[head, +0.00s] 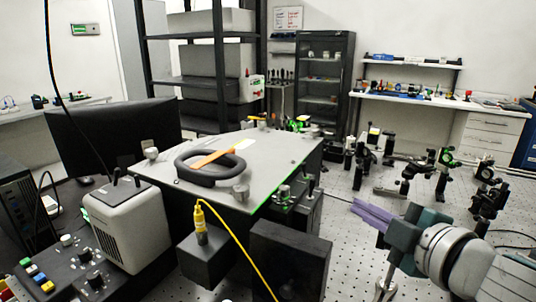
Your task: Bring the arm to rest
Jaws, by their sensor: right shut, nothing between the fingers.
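My right gripper (362,209) is at the lower right, with purple fingers, a teal body and a white rounded wrist behind it. Its fingers point left and slightly up, over the perforated optical bench. They are shut with nothing between them, to the right of the dark box below the lidded instrument. My left arm and gripper are not in view.
A grey-lidded instrument (270,160) with a black ring handle (183,174) stands at centre. A yellow cable (237,245) hangs in front. Several optic mounts (443,160) stand at right. A grey box (128,222) and monitor (105,138) are at left.

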